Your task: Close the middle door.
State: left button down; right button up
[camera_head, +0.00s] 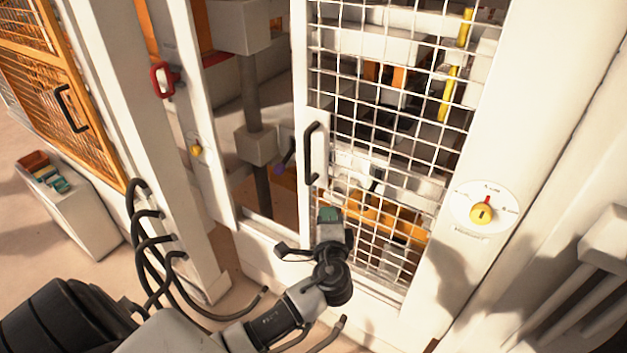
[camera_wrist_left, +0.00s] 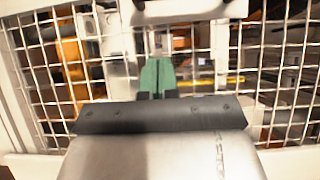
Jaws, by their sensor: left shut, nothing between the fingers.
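The middle door is a white-framed panel of white wire mesh (camera_head: 385,140). An open gap shows between its left edge and the white post to the left. Its black bar handle (camera_head: 311,153) sits on a white plate at the left edge. My left gripper (camera_head: 329,214), with green fingertips, is shut and empty just below the handle, in front of the door. In the left wrist view the green fingertips (camera_wrist_left: 157,76) are together before the mesh (camera_wrist_left: 275,70), below a white plate (camera_wrist_left: 185,10). I cannot tell whether they touch the door. My right gripper is not in view.
An orange mesh door (camera_head: 58,90) and a grey cabinet (camera_head: 70,215) stand at the left. Black cables (camera_head: 150,240) hang near the left post. Machine parts show through the gap.

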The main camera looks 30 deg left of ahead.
pick_arm(q)
jog(key=w+a+p, duration=0.5)
jog(key=w+a, duration=0.2)
jog(key=a, duration=0.2)
jog(key=shift+w, duration=0.3)
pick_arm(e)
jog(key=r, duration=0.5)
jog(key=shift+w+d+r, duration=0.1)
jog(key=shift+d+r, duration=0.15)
pick_arm(q)
jog(key=shift+f, duration=0.1)
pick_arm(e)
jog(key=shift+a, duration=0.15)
